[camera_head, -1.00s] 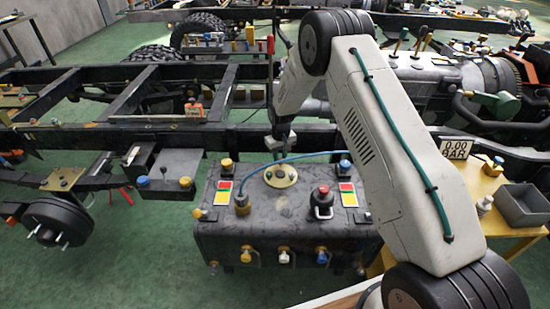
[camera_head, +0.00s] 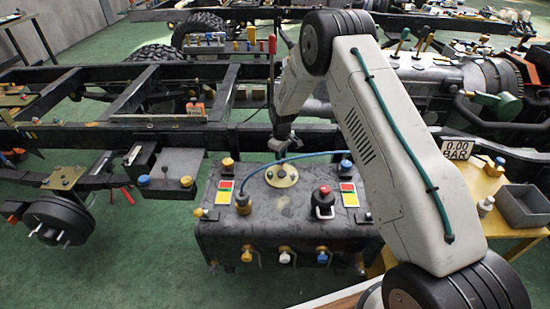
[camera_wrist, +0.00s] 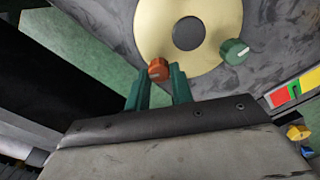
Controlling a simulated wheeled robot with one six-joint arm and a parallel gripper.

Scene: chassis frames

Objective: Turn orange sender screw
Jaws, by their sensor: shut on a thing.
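The orange screw (camera_wrist: 158,69) has a small round head with a pale slot mark. It shows in the wrist view at the rim of the round brass sender plate (camera_wrist: 160,35), which has a dark centre. My gripper (camera_wrist: 159,84) is shut on the orange screw with its two green fingers. A green screw (camera_wrist: 235,52) stands at the right of the plate. In the head view, the sender plate (camera_head: 282,175) lies on top of the dark tank (camera_head: 280,222), and my gripper (camera_head: 282,145) is just behind and above it. The screw is too small to make out there.
A red-topped knob (camera_head: 323,200) and coloured labels (camera_head: 349,194) stand on the tank. The black frame rail (camera_head: 225,136) runs behind it. A gauge (camera_head: 456,149) reads 0.00 BAR.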

